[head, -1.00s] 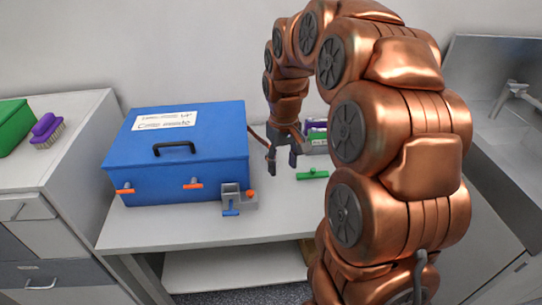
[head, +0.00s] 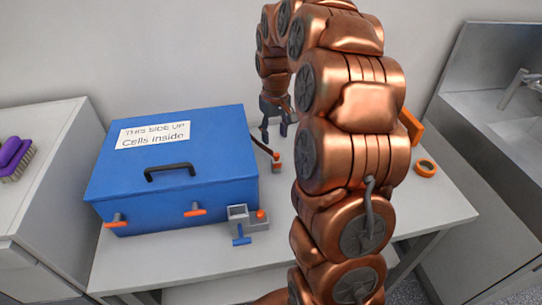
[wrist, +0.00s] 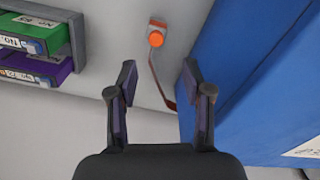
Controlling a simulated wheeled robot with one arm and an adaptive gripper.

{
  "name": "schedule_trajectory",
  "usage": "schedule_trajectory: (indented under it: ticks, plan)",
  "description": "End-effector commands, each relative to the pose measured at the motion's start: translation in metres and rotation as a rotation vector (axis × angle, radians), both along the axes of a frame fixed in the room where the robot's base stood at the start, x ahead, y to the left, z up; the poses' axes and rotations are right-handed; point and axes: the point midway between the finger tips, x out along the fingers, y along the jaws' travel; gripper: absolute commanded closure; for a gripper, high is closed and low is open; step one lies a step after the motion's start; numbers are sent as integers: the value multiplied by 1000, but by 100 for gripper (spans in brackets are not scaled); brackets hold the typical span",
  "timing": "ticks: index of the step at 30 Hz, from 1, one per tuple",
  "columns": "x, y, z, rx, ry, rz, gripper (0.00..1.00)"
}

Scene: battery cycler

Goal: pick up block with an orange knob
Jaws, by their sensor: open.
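A small grey block with an orange knob (head: 277,162) stands on the table just right of the blue box (head: 215,150), with a dark red cable running to it. In the wrist view the orange knob (wrist: 156,38) shows from above, beyond my fingertips and roughly centred between them. My gripper (head: 274,128) is open and empty, pointing down beside the box's back right part. In the wrist view both fingers of my gripper (wrist: 159,82) are apart, with the cable passing between and below them. A second grey fixture with an orange ball (head: 261,215) sits at the box's front right corner.
The blue box wall (wrist: 245,75) is close to my right finger in the wrist view. A grey rack with green and purple cartridges (wrist: 30,55) lies to the left there. An orange tape roll (head: 426,168) is on the table's right side.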

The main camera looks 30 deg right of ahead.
Motion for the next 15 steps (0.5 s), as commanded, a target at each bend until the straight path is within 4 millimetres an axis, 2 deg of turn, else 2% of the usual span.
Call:
schedule_trajectory:
  ticks: [15]
  plan:
    - [-8,-12,-36,1,2,-23,50]
